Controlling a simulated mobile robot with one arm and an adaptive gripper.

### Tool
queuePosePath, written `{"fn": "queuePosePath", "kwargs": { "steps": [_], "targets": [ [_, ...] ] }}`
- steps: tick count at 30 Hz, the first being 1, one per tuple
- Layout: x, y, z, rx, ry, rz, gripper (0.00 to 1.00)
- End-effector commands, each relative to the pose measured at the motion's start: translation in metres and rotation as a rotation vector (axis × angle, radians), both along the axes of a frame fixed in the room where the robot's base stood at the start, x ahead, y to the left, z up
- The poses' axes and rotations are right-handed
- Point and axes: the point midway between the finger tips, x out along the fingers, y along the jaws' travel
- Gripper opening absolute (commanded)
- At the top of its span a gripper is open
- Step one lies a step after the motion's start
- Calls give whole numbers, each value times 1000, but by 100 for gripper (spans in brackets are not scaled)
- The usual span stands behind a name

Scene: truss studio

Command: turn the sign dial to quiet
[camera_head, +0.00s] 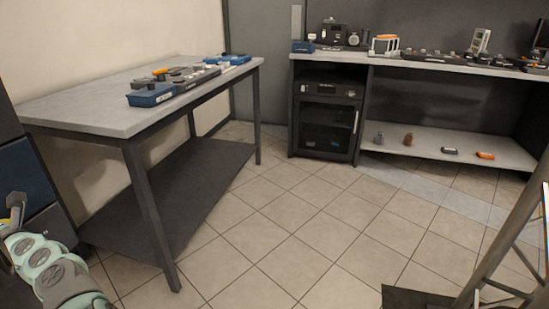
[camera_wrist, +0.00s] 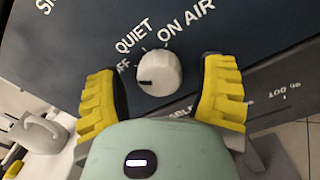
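The sign dial (camera_wrist: 160,72) is a round white knob on a dark panel (camera_wrist: 85,60) in the wrist view. Its dark pointer line faces left, on the OFF side, away from QUIET. The labels OFF (camera_wrist: 121,66), QUIET (camera_wrist: 133,36) and ON AIR (camera_wrist: 187,27) run around its upper left to upper right. My gripper (camera_wrist: 162,76) is open, with one yellow finger on each side of the dial and a visible gap to it on both sides. I cannot make out the dial or my gripper in the head view.
A grey-topped table (camera_head: 80,108) with several devices stands at the left in the head view. A long counter (camera_head: 350,57) with more equipment runs along the back. The tiled floor between them is clear. A metal truss (camera_head: 505,235) stands at the right.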

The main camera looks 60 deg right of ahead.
Motion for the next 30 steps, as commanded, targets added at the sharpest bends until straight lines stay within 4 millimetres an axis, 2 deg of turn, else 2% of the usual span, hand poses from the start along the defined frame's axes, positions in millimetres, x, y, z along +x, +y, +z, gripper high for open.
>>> {"fn": "queuePosePath", "kwargs": {
  "steps": [2,19,30],
  "targets": [
    [0,0,0,0,0,0,60],
    [0,0,0,0,0,-1,2],
    [0,0,0,66,24,0,1]
  ]
}}
